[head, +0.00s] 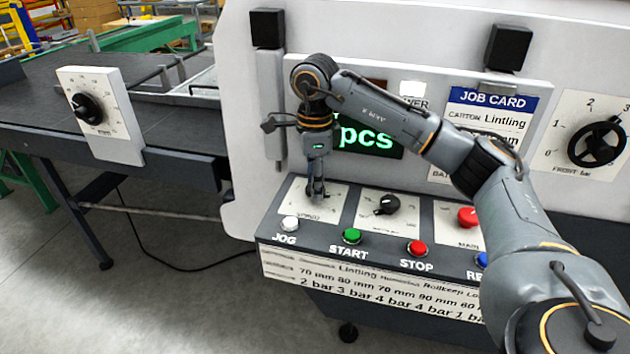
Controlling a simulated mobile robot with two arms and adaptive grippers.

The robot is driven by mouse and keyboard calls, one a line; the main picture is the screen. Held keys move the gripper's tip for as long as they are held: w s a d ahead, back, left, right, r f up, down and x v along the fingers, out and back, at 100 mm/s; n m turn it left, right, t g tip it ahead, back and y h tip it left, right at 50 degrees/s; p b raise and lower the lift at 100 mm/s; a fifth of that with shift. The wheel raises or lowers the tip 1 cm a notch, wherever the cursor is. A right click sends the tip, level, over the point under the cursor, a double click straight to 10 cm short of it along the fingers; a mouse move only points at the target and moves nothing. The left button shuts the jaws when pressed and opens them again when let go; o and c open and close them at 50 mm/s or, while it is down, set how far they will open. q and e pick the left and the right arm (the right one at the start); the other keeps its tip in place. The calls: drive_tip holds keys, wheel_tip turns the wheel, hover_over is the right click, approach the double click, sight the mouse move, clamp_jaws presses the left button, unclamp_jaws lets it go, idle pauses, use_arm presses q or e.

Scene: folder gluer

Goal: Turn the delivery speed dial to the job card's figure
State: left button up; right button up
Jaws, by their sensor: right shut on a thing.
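My right gripper (316,196) points straight down at the plate marked SPEED (306,217), at the left of the sloped control panel. It is shut on the speed dial there. The fingers hide the dial, so I cannot read its pointer or most of its scale. The job card (492,98) with a blue header is on the machine's upright face. It reads "Carton Lintling" in its top line. My right arm covers much of the lower card, and no speed figure is legible. My left gripper is not in view.
Next to the speed plate is another black dial (387,205), then a red knob (468,217). JOG (289,223), START (352,236) and STOP (417,248) buttons line the front edge. A green "pcs" display (367,140) is behind my arm. A front pressure dial (597,142) is at right.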

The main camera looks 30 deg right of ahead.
idle(0.5)
drive_tip(key=o, duration=1.2)
drive_tip(key=shift+r, duration=0.1)
wheel_tip(320, 180, up, 12)
drive_tip(key=shift+f, duration=0.1)
